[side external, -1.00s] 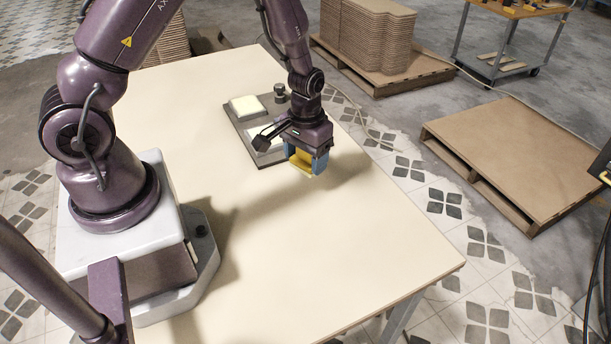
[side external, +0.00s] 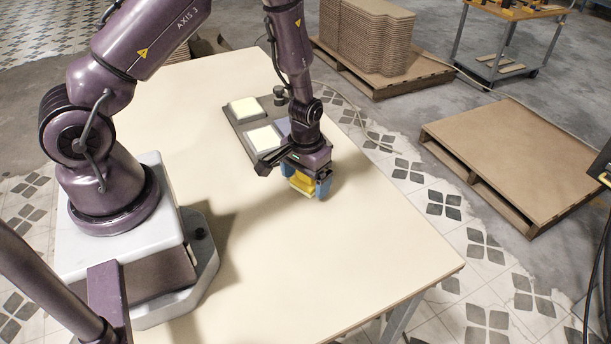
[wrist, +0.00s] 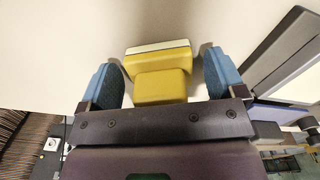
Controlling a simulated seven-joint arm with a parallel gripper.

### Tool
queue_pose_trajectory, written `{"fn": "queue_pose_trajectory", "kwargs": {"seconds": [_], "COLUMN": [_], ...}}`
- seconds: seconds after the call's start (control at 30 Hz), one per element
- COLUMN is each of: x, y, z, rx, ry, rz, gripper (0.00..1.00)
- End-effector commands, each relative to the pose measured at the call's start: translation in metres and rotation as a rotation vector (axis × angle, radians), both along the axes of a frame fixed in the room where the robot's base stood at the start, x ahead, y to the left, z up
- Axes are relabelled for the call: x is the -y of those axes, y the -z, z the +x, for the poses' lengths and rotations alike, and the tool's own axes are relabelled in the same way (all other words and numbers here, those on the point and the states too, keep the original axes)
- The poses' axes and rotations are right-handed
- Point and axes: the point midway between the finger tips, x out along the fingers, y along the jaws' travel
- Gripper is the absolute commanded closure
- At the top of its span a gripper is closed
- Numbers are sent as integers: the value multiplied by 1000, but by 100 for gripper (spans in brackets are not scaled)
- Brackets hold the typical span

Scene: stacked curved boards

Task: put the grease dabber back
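The yellow grease dabber (wrist: 160,86), with a pale-edged wide foot, is between my gripper's blue fingers. In the wrist view bare tabletop shows on both sides of its handle, so the fingers (wrist: 163,62) look open around it. In the side view my gripper (side external: 306,188) is low over the table just in front of the grey tray, and part of the yellow dabber (side external: 302,182) shows between the fingers. Whether its underside touches the table is hidden. The grey tray (side external: 238,128) holds two cream blocks (side external: 245,107) (side external: 264,138) and a bluish-grey patch (side external: 283,127).
A dark knob-like piece (side external: 280,94) stands at the tray's far corner. The cream table (side external: 330,255) is clear in front and to the right. Beyond its right edge are a low pallet (side external: 525,150) and stacked curved boards (side external: 370,38) on another pallet.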

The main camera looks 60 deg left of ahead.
Motion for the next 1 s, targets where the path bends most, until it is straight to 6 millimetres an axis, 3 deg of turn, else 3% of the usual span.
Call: {"fn": "queue_pose_trajectory", "kwargs": {"seconds": [0.33, 0.7, 1.0], "x": [0, 1, 1], "y": [-12, -88, -123], "z": [1, 1, 0], "rx": [3, 7, 4], "ry": [1, 3, 3], "rz": [0, 1, -2], "gripper": [11, 11, 11]}}
